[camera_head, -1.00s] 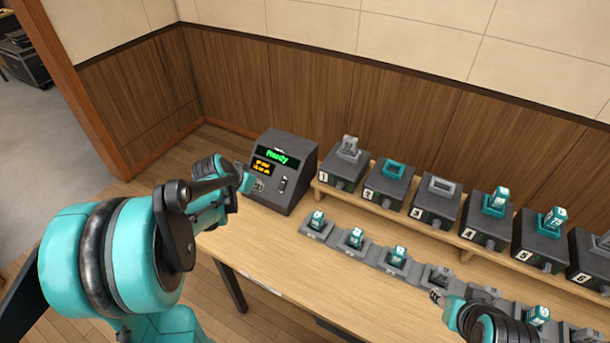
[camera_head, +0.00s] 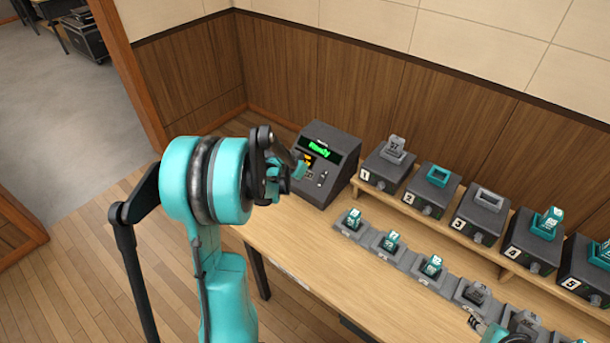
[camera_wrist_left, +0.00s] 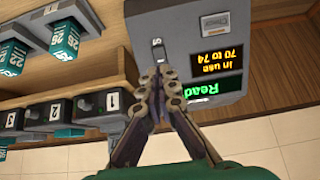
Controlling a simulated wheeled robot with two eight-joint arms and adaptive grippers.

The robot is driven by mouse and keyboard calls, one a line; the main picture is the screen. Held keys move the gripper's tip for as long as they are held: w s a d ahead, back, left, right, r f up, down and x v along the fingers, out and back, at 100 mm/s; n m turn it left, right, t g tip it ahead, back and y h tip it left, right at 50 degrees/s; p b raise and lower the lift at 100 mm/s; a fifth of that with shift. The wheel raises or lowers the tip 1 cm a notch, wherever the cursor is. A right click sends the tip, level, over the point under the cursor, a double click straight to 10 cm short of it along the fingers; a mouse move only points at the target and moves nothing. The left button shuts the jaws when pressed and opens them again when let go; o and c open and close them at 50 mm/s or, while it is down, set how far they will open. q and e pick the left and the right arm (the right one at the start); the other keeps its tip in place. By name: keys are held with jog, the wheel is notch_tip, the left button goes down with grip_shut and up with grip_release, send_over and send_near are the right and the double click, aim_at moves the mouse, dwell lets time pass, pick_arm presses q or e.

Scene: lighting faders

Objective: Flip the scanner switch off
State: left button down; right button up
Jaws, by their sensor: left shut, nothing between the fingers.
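The scanner (camera_head: 337,148) is a dark grey console with a sloped front at the far left of the table. Its green display says "Ready". The scanner switch (camera_wrist_left: 158,50) is a small light lever in a dark slot, just beyond my left fingertips in the left wrist view; it also shows small in the head view (camera_head: 321,179). Its position is hard to tell. My left gripper (camera_wrist_left: 160,72) is shut and empty at the scanner's front, with its tips by the switch's near end; contact is unclear. In the head view, my right gripper (camera_head: 474,322) barely shows at the bottom.
Numbered grey boxes (camera_head: 388,170) stand on a raised wooden shelf to the right of the scanner. A row of small docks with teal and grey tags (camera_head: 391,240) lies in front. The wood-panelled wall is behind.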

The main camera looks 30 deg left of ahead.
aim_at(319, 181)
pick_arm(q)
jog(key=b+x, duration=0.2)
jog(key=x, duration=0.7)
jog(key=shift+w+f+b, duration=0.1)
jog(key=shift+f+b, duration=0.35)
jog(key=shift+b, duration=0.25)
jog(key=shift+s+f+t+b, duration=0.25)
jog(key=shift+t+b, duration=0.25)
jog(key=shift+b, duration=0.45)
jog(key=shift+d+r, duration=0.1)
jog(key=shift+r, duration=0.1)
jog(key=shift+w, duration=0.1)
jog(key=shift+r+p, duration=0.1)
jog(key=shift+p, duration=0.2)
